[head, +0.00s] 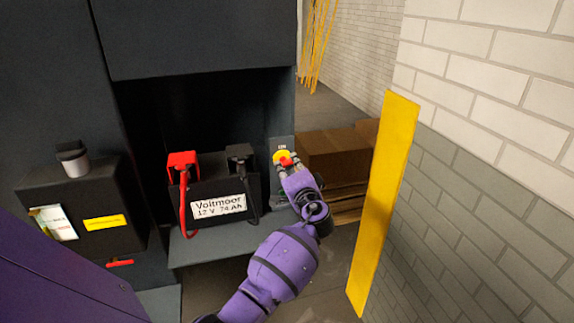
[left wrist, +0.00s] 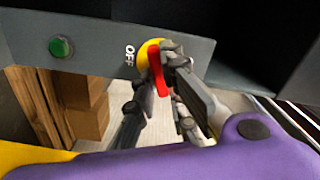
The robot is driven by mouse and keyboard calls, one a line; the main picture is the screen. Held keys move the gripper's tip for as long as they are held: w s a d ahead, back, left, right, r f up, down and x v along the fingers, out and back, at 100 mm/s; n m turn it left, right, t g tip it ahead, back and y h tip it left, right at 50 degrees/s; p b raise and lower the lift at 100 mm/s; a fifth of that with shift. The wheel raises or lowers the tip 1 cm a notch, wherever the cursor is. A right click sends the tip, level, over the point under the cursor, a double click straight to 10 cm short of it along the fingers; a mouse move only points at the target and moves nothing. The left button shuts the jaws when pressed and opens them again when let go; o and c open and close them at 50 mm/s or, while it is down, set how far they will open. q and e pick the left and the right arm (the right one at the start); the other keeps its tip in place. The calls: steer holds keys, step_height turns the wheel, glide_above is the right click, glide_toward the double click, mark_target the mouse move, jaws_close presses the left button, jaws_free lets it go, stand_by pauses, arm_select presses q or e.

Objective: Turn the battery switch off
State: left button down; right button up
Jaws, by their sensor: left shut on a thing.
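The battery switch is a yellow disc (head: 280,156) with a red handle (head: 286,161) on a grey plate, right of the battery (head: 218,190). "ON" shows above it in the head view. In the left wrist view, the disc (left wrist: 147,50) and handle (left wrist: 158,75) show beside the word "OFF". My left gripper (head: 288,168) is at the switch, its fingers (left wrist: 160,80) shut on the red handle. The fingers hide part of the handle, so its exact angle is hard to tell. My right gripper is not in view.
The battery has a red terminal clamp (head: 182,163) and a black one (head: 240,155). A green button (left wrist: 61,46) is on the plate. Cardboard boxes (head: 330,153) stand behind. A yellow post (head: 383,205) and a brick wall (head: 480,190) bound the right side.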

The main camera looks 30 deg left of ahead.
arm_select(q)
steer(key=shift+m+p, duration=0.6)
steer(key=shift+m, duration=1.6)
steer(key=c, duration=1.8)
jaws_free()
steer(key=shift+c, duration=0.2)
steer(key=shift+o, duration=0.2)
steer(key=shift+f, duration=0.1)
steer(key=v, duration=1.2)
steer(key=shift+a, duration=0.1)
